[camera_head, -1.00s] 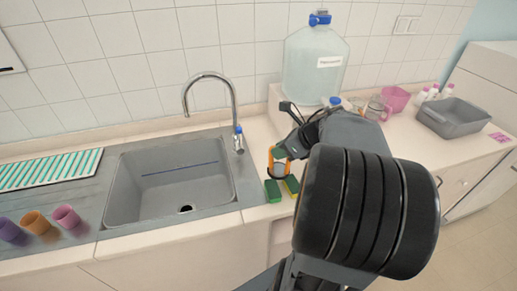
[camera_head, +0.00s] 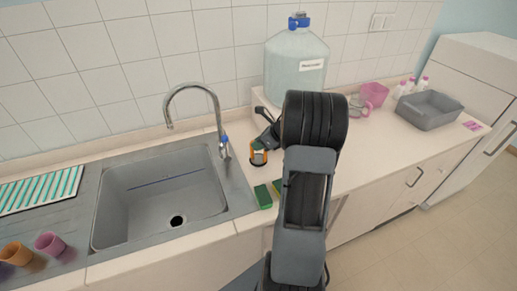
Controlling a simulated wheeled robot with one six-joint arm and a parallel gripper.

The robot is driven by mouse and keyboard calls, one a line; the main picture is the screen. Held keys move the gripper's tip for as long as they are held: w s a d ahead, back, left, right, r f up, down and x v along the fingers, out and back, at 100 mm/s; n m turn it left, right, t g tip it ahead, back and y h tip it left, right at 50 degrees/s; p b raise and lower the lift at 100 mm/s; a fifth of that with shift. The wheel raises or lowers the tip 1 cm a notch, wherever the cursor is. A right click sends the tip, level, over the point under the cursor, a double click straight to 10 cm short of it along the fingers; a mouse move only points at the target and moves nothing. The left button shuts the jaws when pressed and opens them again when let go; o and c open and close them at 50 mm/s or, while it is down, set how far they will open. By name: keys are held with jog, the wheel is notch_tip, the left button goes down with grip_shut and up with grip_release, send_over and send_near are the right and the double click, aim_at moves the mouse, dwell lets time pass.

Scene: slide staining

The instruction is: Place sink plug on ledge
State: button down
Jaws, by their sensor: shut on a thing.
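My gripper (camera_head: 258,156) is at the counter just right of the tap, behind the sponges. Its orange-edged fingers are closed around a small dark piece, which looks like the sink plug (camera_head: 258,159); its shape is mostly hidden. I cannot tell whether it touches the counter. The grey sink (camera_head: 150,205) is on the left, with its round dark drain hole (camera_head: 177,221) uncovered. The pale ledge (camera_head: 260,97) under the water bottle is partly hidden behind my arm.
A chrome tap (camera_head: 222,135) stands close left of my gripper. A green sponge (camera_head: 263,196) lies in front, with another partly hidden by my arm. A large water bottle (camera_head: 293,70) stands behind. A grey tub (camera_head: 430,110) and pink jug (camera_head: 374,95) are at right.

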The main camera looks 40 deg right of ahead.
aim_at(258, 157)
jog(key=shift+w+d+f, duration=0.15)
jog(key=shift+w+f, duration=0.1)
jog(key=shift+f, duration=0.1)
jog(key=f, duration=0.1)
jog(key=f+p, duration=0.1)
jog(key=shift+w+d+f, duration=0.15)
jog(key=shift+w+f, duration=0.05)
jog(key=shift+f, duration=0.6)
jog(key=shift+f, duration=0.15)
jog(key=c, duration=1.1)
grip_release()
